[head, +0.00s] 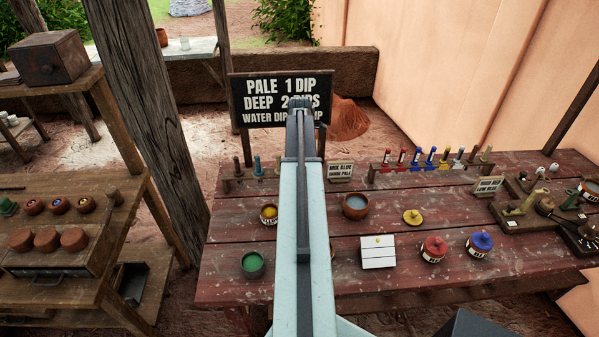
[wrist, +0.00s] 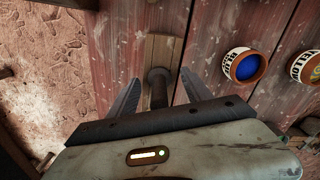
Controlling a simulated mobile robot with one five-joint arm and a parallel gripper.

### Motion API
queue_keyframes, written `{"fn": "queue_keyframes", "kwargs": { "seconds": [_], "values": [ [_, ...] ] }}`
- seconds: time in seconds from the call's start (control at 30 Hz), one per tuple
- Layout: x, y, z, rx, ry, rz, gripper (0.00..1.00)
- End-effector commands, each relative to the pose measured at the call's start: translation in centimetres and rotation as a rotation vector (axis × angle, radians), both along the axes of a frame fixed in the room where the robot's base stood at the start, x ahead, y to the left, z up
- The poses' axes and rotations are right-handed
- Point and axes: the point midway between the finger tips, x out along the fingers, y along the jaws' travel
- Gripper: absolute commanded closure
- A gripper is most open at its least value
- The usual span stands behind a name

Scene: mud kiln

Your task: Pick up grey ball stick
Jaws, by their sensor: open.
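In the wrist view, a dark grey stick with a rounded head (wrist: 158,76) stands on a narrow wooden strip (wrist: 162,48). My gripper (wrist: 160,78) is open, with one finger on each side of this stick. Gaps show between the stick and both fingers. The lower part of the stick is hidden by my gripper body. In the head view my arm covers the middle of the table, and my gripper's fingers and this stick cannot be made out there. Several upright sticks (head: 257,166) stand in a rack left of my arm.
A blue-filled pot (wrist: 243,66) and another labelled pot (wrist: 306,66) stand right of my gripper in the wrist view. In the head view, a sign (head: 281,99) stands behind the red plank table (head: 400,200). A green pot (head: 252,264) sits at its front left.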

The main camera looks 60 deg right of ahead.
Motion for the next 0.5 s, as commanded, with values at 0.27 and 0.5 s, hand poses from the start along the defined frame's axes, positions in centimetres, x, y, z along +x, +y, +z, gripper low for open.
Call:
{"fn": "queue_keyframes", "kwargs": {
  "seconds": [0.27, 0.5],
  "values": [
    [0.00, 0.00, 0.15, 0.000, 0.000, 0.000, 0.98],
    [0.01, 0.00, 0.17, 0.000, 0.000, 0.000, 1.00]
  ]
}}
